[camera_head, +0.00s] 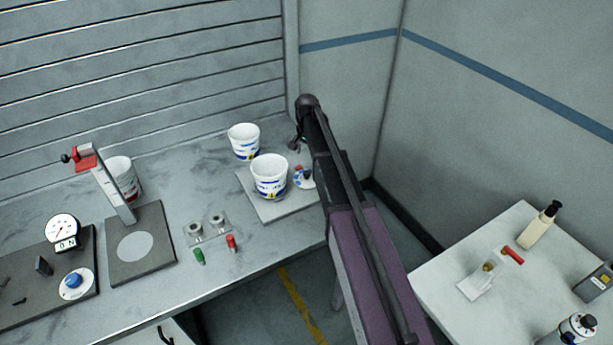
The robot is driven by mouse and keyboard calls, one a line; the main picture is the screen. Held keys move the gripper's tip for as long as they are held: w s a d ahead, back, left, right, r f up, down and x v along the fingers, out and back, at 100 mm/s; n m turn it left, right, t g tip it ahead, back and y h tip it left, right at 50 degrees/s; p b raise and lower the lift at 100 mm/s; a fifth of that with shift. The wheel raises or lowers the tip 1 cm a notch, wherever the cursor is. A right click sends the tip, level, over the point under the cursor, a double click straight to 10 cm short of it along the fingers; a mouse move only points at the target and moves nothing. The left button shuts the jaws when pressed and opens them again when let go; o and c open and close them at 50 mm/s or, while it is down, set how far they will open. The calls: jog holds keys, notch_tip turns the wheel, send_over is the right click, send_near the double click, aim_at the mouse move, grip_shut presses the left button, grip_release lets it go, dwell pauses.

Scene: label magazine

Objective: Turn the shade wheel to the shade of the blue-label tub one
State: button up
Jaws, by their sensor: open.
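Two white tubs with blue labels stand at the right of the bench, one at the back (244,140) and one nearer (269,176) on a light grey plate (277,213). A small round disc with coloured patches (304,183), which looks like the shade wheel, sits at the plate's right, just right of the nearer tub. Its separate shades are too small to tell. My gripper (294,147) is open, small and dark, above and behind the disc, apart from it as far as I see. My arm hides part of the area to its right.
A red-handled press (104,185) stands at left before a red-marked tub (123,178). A gauge (62,229) and blue knob (74,281) are further left. Green and red pieces (231,243) lie near the front edge. A side table (438,283) holds a bottle (540,228).

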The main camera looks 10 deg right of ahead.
aim_at(307, 172)
jog(key=shift+f+b, duration=4.1)
jog(key=shift+f, duration=0.3)
grip_shut()
